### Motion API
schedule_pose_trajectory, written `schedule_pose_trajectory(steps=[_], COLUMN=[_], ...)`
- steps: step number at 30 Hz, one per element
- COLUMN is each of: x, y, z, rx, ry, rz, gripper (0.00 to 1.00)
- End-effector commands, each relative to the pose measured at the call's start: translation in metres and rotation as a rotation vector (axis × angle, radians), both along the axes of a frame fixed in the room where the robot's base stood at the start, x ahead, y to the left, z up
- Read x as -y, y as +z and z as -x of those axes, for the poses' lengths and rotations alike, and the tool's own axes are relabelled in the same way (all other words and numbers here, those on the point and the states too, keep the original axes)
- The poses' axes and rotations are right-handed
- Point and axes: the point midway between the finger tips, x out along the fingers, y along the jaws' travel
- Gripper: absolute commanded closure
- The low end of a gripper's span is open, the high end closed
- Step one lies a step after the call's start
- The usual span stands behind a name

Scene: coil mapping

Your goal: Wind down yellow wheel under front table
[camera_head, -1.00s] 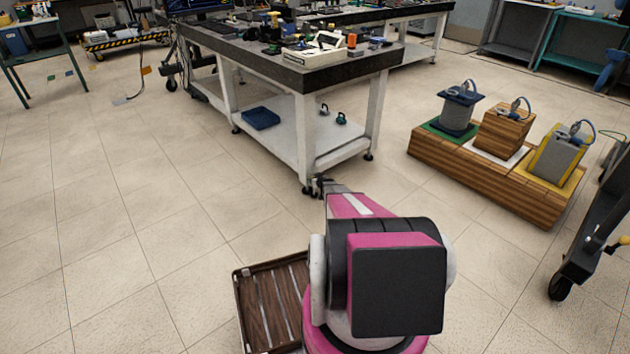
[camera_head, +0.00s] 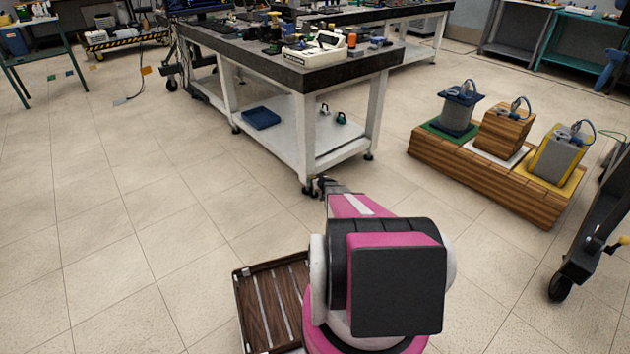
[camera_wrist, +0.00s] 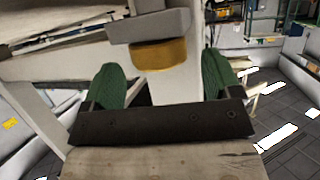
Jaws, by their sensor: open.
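The front table (camera_head: 306,140) has white legs, a dark thick top and a lower shelf. My gripper (camera_head: 318,186) is low at the foot of its nearest leg. In the wrist view, the yellow wheel (camera_wrist: 160,55) sits against grey blocks, ahead of my gripper (camera_wrist: 163,76). The two green fingers are spread, one to each side of the wheel, with visible gaps. My gripper is open and holds nothing. In the head view the wheel is too small or hidden behind my gripper to make out.
A blue tray (camera_head: 261,118) and small green-and-black items lie on the table's lower shelf. A wooden plinth (camera_head: 475,175) with three coils stands to the right. A brown slatted tray (camera_head: 240,310) is at lower left. Open tiled floor lies left.

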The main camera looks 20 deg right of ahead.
Motion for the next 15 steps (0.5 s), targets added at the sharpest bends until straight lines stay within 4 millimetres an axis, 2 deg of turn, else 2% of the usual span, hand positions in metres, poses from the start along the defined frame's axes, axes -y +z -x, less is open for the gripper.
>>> schedule_pose_trajectory(steps=[9, 15], x=[0.006, 0.009], y=[0.024, 0.034], z=[0.057, 0.081], rx=[0.0, 0.0], ry=[0.0, 0.0], rz=[0.0, -0.001], gripper=[0.16, 0.16])
